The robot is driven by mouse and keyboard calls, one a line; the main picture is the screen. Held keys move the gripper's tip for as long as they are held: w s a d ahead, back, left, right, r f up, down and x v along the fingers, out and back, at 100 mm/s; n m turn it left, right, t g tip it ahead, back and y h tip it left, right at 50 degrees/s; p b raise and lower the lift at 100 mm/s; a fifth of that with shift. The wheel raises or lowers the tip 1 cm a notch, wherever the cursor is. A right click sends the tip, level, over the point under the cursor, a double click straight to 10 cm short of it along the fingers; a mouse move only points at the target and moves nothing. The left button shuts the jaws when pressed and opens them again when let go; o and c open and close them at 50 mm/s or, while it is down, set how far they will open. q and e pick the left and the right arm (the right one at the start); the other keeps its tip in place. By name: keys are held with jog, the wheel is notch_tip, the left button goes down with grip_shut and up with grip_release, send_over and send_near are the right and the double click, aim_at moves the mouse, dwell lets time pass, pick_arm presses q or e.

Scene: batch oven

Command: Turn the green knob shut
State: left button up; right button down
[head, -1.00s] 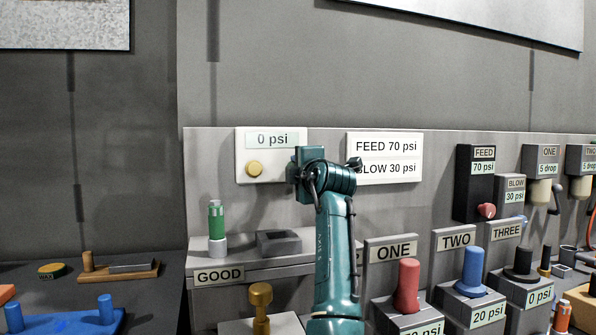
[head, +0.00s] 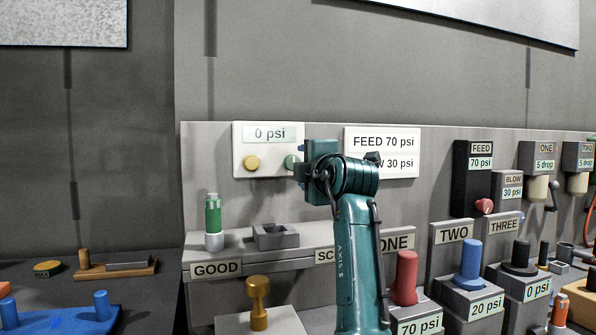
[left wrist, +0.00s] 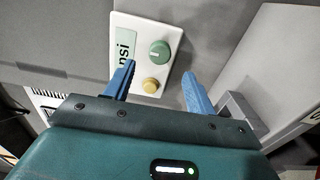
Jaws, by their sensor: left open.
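The green knob (head: 291,162) is on a white panel (head: 241,165) with a display reading 0 psi. In the head view my gripper partly covers it. In the left wrist view the whole knob (left wrist: 160,51) shows, with a pale line across its face. My left gripper (left wrist: 159,72) is open and empty. Its two blue fingers point toward the panel, and the knob shows beyond the fingertips, between their directions. In the head view the left gripper (head: 303,165) is just right of the knob; contact cannot be told. My right gripper is not in view.
A yellow knob (head: 251,163) sits beside the green one on the panel. A FEED 70 psi, BLOW 30 psi sign (head: 410,146) is to the right, partly covered by my arm. Below are a green-topped cylinder (head: 213,214) and a grey tray (head: 275,244) on a ledge.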

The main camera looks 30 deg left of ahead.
pick_arm(q)
jog(key=b+v, duration=0.1)
jog(key=v, duration=0.5)
dwell(0.3)
